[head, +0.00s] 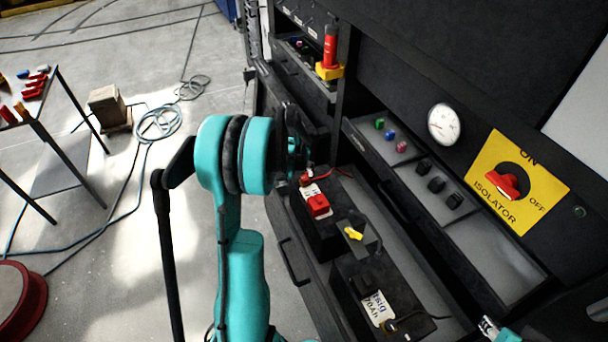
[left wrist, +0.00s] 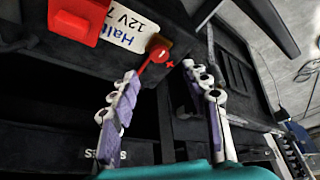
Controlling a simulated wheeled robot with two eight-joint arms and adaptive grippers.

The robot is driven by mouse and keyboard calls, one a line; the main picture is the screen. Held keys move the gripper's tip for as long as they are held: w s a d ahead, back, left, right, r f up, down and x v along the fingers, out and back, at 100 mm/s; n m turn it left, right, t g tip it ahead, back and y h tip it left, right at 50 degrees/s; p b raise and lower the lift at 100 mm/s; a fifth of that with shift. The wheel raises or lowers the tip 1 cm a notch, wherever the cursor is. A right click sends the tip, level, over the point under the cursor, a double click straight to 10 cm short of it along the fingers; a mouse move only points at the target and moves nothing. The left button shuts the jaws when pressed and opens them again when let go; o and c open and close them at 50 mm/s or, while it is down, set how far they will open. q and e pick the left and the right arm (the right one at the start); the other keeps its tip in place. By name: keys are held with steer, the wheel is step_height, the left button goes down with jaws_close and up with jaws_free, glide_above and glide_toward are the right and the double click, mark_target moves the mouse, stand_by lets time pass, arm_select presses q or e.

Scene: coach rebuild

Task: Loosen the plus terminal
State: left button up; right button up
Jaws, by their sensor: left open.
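The plus terminal (left wrist: 160,55) is a red clamp with a round bolt head and a red plus mark beside it, on a dark battery with a white label (left wrist: 125,27). In the head view the red clamp (head: 305,180) sits at the far end of the far battery (head: 315,228). My left gripper (left wrist: 160,72) is open. Its two fingers point at the terminal, one on either side in the picture, with nothing between them; contact cannot be told. In the head view my arm mostly hides this gripper. Part of my right gripper (head: 490,328) shows at the bottom right edge.
A red block (head: 318,205) sits on the far battery. A yellow isolator panel with a red switch (head: 503,185) and a white gauge (head: 444,123) are at the right.

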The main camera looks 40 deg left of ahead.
mark_target(305, 177)
arm_select(q)
steer(key=b+x, duration=0.2)
steer(key=x, duration=0.5)
steer(key=shift+f, duration=0.25)
steer(key=shift+c, duration=0.4)
jaws_close()
